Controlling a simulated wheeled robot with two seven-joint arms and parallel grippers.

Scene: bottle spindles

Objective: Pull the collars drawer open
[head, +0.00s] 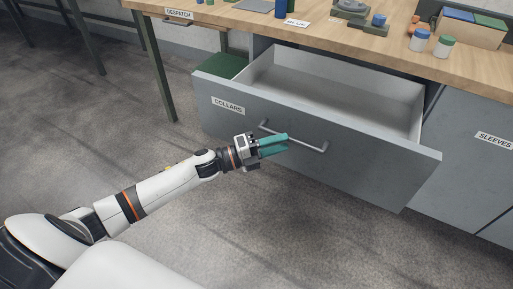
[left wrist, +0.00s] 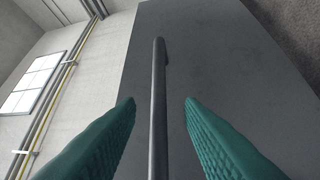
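The collars drawer (head: 318,158) is a grey drawer under the workbench. It stands pulled out, and its inside looks empty. Its bar handle (head: 305,143) runs across the front panel, right of the COLLARS label (head: 228,106). My left gripper (head: 287,143) is at the handle, in front of the panel. In the left wrist view the handle (left wrist: 159,100) runs between the two green fingers (left wrist: 160,105). There are gaps on both sides, so the gripper is open around the bar and not clamped on it. My right gripper is not in view.
A wooden workbench top (head: 300,37) above carries bottles, blocks and a box (head: 468,30). A SLEEVES drawer front (head: 480,150) is shut at the right. A green bench leg (head: 153,70) stands at the left. The floor (head: 340,245) in front is clear.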

